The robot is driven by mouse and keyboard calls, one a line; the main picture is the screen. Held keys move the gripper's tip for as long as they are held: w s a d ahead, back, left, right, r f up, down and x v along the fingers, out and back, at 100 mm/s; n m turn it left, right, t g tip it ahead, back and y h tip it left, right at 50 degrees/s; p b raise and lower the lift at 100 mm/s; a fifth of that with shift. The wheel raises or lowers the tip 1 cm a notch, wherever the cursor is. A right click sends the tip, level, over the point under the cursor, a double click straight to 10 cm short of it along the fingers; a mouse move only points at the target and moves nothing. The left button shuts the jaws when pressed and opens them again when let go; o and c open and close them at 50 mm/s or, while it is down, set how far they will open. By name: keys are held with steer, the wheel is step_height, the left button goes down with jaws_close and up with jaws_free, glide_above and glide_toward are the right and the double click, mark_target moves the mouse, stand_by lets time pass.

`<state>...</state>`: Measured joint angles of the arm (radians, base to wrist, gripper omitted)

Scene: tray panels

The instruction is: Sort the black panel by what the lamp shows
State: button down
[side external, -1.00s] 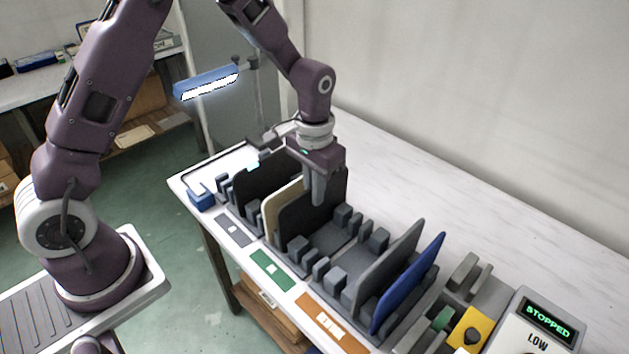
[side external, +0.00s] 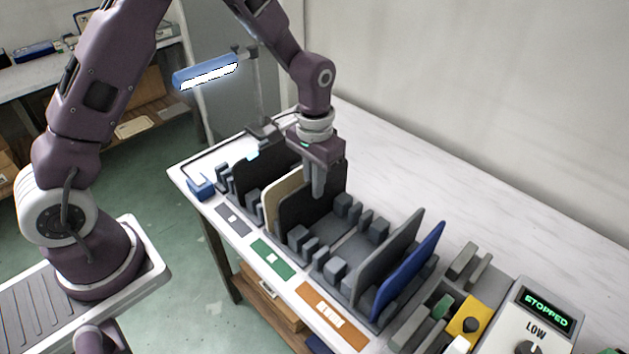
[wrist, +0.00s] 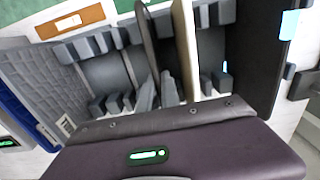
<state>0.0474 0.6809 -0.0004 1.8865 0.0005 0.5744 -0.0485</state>
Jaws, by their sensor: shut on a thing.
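The black panel (side external: 297,208) stands upright in the grey slotted rack (side external: 300,249), beside a cream panel (side external: 270,203). My gripper (side external: 318,190) is shut on its top edge from above. In the wrist view my fingertips (wrist: 158,92) lie by the dark panel's thin edge (wrist: 146,35), with the cream panel (wrist: 187,45) just to the right. The panel's lower part is hidden in the rack, so I cannot tell whether it is fully seated. The lamp (side external: 205,72) has a blue head with a bright white strip lit, over the rack's far end.
Another black panel (side external: 250,168) stands farther left. A grey panel (side external: 400,235) and a blue panel (side external: 410,270) stand to the right. Grey, green (side external: 272,258) and orange (side external: 332,316) labels line the front. A control box (side external: 545,318) reads STOPPED and LOW. The table behind is clear.

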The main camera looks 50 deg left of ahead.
steer(key=shift+f, duration=0.1)
steer(key=c, duration=1.5)
jaws_free()
step_height(320, 180, up, 6)
steer(key=shift+r, duration=0.55)
